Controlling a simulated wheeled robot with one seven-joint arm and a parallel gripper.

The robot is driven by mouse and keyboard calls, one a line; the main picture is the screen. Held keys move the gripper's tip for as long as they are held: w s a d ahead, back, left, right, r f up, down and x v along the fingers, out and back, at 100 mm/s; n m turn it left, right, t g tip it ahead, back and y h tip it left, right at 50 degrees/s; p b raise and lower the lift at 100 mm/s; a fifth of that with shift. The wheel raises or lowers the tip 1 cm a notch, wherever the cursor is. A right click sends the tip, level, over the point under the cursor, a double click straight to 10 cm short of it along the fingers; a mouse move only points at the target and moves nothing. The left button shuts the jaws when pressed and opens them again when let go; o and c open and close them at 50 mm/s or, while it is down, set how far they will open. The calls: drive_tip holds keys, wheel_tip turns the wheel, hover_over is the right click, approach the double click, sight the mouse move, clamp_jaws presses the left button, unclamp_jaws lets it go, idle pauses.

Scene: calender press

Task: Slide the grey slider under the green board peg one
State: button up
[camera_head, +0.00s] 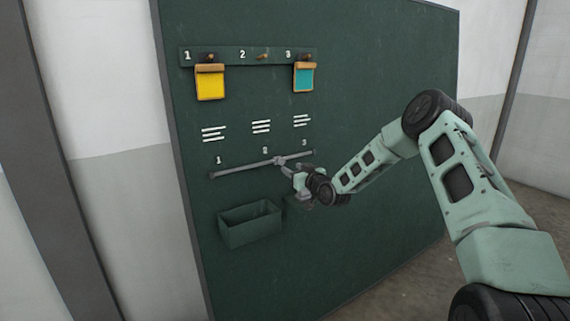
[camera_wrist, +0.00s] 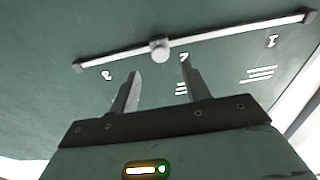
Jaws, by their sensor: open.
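The green board (camera_head: 370,120) stands upright. Its top strip is numbered 1 to 3, with peg one (camera_head: 210,57) at the left. A grey rail (camera_head: 235,169), also numbered 1 to 3, runs below. The grey slider (camera_head: 280,160) is on the rail between 2 and 3, nearer 2. The wrist view is upside down, and the slider knob (camera_wrist: 160,48) shows there just beyond my fingertips, centred between them. My gripper (camera_head: 288,169) is open and empty in front of the slider; the wrist view shows both fingers (camera_wrist: 160,70) apart. Contact with the knob cannot be told.
A yellow pad (camera_head: 211,85) hangs at peg one and a teal pad (camera_head: 304,78) at peg three. Peg two (camera_head: 263,57) is bare. An open green bin (camera_head: 250,228) is fixed below the rail. The rail left of the slider looks clear.

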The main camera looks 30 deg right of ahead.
sight(282, 162)
drive_tip(key=shift+w+a, duration=0.1)
drive_tip(key=shift+w, duration=2.9)
